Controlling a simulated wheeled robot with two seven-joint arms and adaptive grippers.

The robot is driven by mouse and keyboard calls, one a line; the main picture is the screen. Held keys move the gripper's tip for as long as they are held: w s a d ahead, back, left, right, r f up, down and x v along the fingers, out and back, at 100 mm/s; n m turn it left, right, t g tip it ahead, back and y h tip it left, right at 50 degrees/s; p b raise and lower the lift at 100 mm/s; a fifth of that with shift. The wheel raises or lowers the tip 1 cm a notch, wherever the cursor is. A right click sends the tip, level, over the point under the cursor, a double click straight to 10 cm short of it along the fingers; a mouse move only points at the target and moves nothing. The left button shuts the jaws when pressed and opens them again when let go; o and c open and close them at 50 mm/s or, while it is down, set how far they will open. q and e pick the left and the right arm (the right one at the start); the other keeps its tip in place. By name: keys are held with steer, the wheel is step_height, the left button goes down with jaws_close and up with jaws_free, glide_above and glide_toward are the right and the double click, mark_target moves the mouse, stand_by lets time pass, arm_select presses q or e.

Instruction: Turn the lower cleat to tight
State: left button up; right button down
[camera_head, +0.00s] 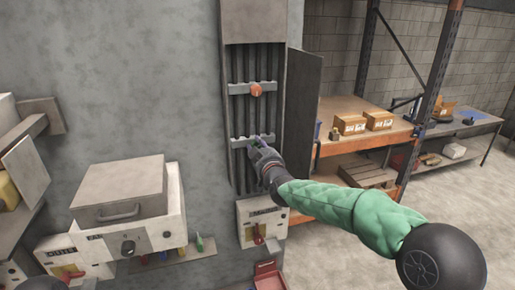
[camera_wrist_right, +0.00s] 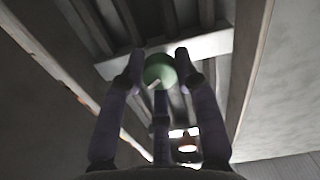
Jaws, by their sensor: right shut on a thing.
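The lower cleat (camera_head: 238,141) is a grey bar across the dark vertical cables in the open wall channel. Its round green knob (camera_wrist_right: 160,71) shows between the fingers in the right wrist view; in the head view my gripper mostly hides it. My right gripper (camera_head: 258,140) is shut on the green knob, with its fingers around it. The fingers (camera_wrist_right: 160,65) also show in the right wrist view. The knob's turn marking is too small to read. The upper cleat (camera_head: 240,87) has an orange knob (camera_head: 256,90). My left gripper is not in view.
An open grey door (camera_head: 301,108) stands close to the right of the channel. A switch box (camera_head: 246,214) with a red handle is below it. A grey box with a handle (camera_head: 118,193) is at left. Shelving with cartons (camera_head: 349,124) stands at right.

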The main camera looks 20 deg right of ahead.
steer(key=m+b, duration=0.4)
steer(key=shift+d+r+b, duration=0.1)
steer(key=shift+r+b, duration=0.2)
steer(key=shift+b, duration=0.1)
steer(key=m+b, duration=0.2)
steer(key=shift+r+m, duration=0.1)
steer(key=shift+m, duration=0.3)
steer(key=m+b, duration=0.2)
steer(key=m, duration=0.1)
steer(key=shift+d+m, duration=0.1)
steer(key=shift+m, duration=0.2)
steer(key=shift+m+b, duration=2.7)
steer(key=shift+m, duration=4.2)
steer(key=shift+f, duration=0.2)
